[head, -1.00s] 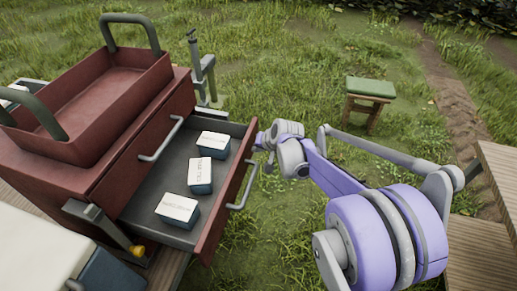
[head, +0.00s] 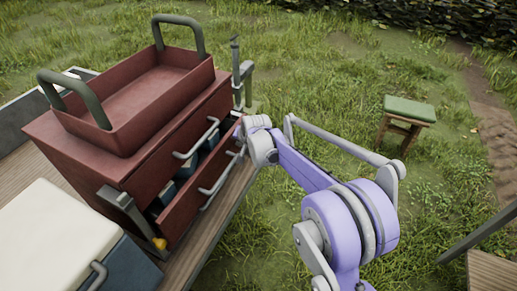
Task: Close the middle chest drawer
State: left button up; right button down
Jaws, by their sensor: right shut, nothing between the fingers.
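The dark red chest (head: 75,150) stands at the left. The drawer's grey bar handle (head: 222,176) faces right. My right gripper (head: 240,131) is shut and empty at the far end of the drawer front. I cannot tell whether it touches the front. My left gripper is out of view.
A red tray (head: 150,85) with two upright handles sits on the chest. A white-lidded blue cooler (head: 60,235) stands nearer, on wooden boards. A green-topped stool (head: 410,110) stands on open grass at the right.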

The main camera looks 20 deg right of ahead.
jog(key=w+a, duration=0.3)
jog(key=w, duration=0.1)
jog(key=shift+w+a, duration=0.2)
jog(key=shift+a, duration=0.15)
jog(key=shift+a+r, duration=0.1)
jog(key=shift+w, duration=0.1)
